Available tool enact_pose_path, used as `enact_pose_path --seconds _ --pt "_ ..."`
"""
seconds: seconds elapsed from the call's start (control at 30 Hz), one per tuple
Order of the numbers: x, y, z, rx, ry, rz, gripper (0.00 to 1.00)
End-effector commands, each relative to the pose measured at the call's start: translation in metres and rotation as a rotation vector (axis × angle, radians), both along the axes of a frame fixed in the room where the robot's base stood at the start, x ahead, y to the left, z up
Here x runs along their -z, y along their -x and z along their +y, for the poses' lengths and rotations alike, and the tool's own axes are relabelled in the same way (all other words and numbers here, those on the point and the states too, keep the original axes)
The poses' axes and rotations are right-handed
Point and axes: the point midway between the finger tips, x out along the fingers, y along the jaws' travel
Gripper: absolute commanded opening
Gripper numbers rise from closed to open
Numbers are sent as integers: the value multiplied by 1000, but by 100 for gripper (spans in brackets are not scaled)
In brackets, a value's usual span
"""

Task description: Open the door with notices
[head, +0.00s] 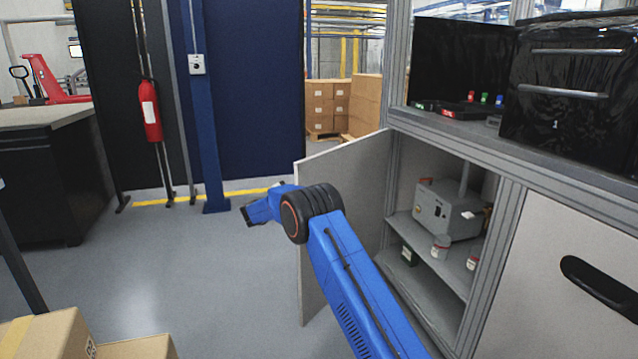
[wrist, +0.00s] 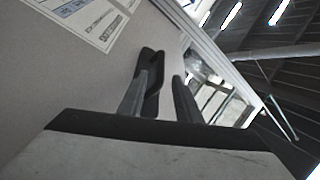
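The light grey cabinet door (head: 345,180) stands swung out from the cabinet in the head view, with the shelves inside exposed. Its face with printed notices (wrist: 92,18) and a black handle (wrist: 153,80) shows in the wrist view; both are hidden in the head view. My gripper (head: 256,210) is by the door's free edge. In the wrist view its fingers (wrist: 162,90) are apart. The handle is close beside the left finger, with a gap to the right finger. I cannot tell whether the left finger touches it.
The cabinet shelves hold a grey box (head: 447,208) and small containers. A second closed door (head: 560,270) with a black handle is at the right. Cardboard boxes (head: 50,335) are at the lower left, and a workbench (head: 45,117) is at the left. The floor (head: 190,270) between is clear.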

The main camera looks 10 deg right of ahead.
Motion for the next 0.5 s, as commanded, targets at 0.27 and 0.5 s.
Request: enact_pose_path --seconds 0.27,0.5 --pt "12 18 52 -3 0 1 31" --pt "18 28 81 -2 0 0 31"
